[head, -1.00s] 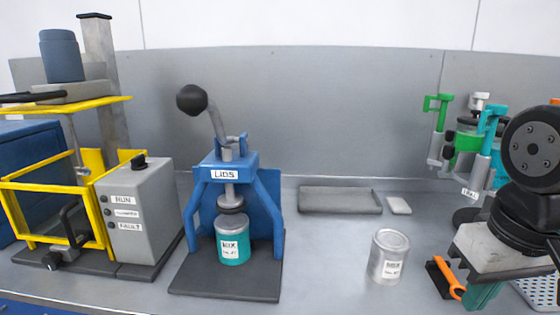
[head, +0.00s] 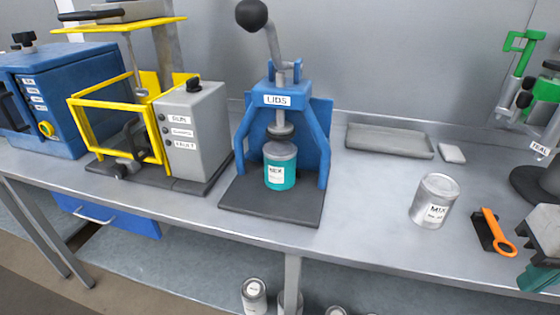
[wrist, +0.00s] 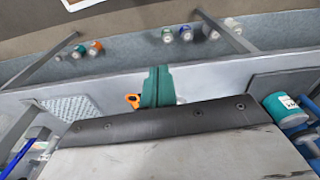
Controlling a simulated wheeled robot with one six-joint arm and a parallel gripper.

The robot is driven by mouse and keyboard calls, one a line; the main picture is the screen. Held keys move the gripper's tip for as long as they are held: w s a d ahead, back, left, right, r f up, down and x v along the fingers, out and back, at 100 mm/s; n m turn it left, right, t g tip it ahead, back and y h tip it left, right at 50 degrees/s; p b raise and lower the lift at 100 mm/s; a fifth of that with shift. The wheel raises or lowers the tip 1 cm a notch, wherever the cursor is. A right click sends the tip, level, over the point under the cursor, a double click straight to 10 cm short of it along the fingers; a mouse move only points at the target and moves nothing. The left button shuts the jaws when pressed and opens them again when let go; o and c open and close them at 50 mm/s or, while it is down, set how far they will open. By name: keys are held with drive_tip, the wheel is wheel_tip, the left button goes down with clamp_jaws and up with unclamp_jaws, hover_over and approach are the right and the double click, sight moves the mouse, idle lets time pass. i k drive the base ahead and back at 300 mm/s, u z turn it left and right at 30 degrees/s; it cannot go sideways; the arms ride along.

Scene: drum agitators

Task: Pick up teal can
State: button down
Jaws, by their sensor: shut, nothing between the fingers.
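The teal can (head: 281,168) stands upright under the plunger of the blue lid press (head: 290,110) in the head view, with a white label on its front and a grey lid. It also shows at the right edge of the wrist view (wrist: 281,106). My gripper (head: 540,275) is at the lower right edge of the head view, well to the right of the can and apart from it. Its teal fingers show in the wrist view (wrist: 158,86), closed together and empty.
A silver can (head: 434,201) stands between the press and my gripper, with an orange-handled brush (head: 494,233) beside it. A grey tray (head: 390,141) lies behind. A yellow-framed machine (head: 130,125) stands left of the press. Several cans (wrist: 190,33) sit below the bench.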

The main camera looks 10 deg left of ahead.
sight(279, 175)
drive_tip(key=z, duration=3.05)
drive_tip(key=k, duration=2.2)
drive_tip(key=u, duration=1.25)
